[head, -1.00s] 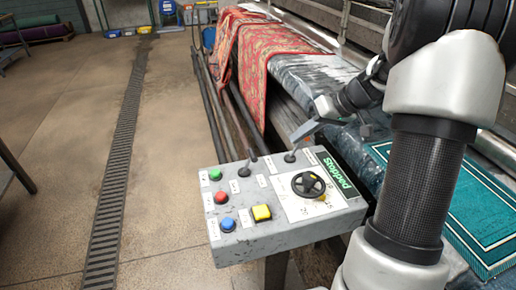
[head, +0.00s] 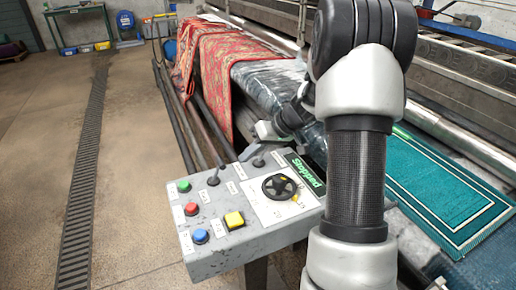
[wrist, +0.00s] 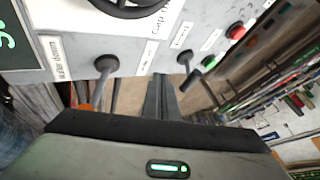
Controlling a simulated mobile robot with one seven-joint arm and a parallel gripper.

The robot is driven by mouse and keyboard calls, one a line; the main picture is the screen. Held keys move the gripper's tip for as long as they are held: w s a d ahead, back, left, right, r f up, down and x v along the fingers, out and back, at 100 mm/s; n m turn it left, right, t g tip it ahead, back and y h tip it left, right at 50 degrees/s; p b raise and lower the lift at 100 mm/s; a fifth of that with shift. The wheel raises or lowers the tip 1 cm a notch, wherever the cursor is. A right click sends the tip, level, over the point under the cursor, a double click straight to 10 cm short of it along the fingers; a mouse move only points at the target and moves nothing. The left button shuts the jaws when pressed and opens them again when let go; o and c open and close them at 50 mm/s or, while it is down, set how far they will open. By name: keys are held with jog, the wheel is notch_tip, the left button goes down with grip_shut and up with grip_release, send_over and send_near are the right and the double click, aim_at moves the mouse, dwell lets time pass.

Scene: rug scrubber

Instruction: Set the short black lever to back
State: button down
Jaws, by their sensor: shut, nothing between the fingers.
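The grey control panel (head: 238,245) carries two levers along its far edge. The left lever (head: 214,179) stands between the buttons and the other lever. In the wrist view it is a short lever with a dark handle (wrist: 190,80), which looks like the short black lever. The other lever (head: 258,160) is nearer the green "Stopped" sign; it also shows in the wrist view (wrist: 104,66). Contact cannot be told.
The panel has a black dial (head: 280,187), a yellow button (head: 234,220) and green, red and blue buttons. Behind are rails, a red patterned rug (head: 215,70) and the machine bed. A teal rug (head: 440,190) lies right. Open floor is on the left.

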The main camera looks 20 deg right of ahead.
aim_at(217, 171)
jog(key=shift+a+r, duration=0.1)
jog(key=shift+a, duration=2.05)
jog(key=shift+a, duration=0.1)
